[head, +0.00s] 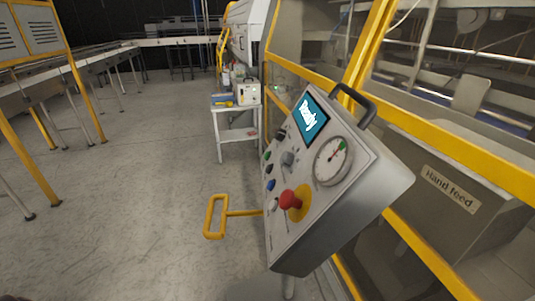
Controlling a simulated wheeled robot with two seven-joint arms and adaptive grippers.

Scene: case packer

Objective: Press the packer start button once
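The packer's grey control box (345,222) stands tilted in the middle of the head view. A small green button (267,155), which may be the start button, sits at the panel's left edge. A blue button (271,185) and a whitish button (274,205) are below it. No button label is readable. Neither of my grippers is in view.
A round gauge (333,161), a grey knob (288,158) and a black handle (354,103) are also on the box. A yellow loop handle (215,216) sticks out to its left. Yellow-framed machinery (430,262) fills the right. Open floor (130,215) lies left.

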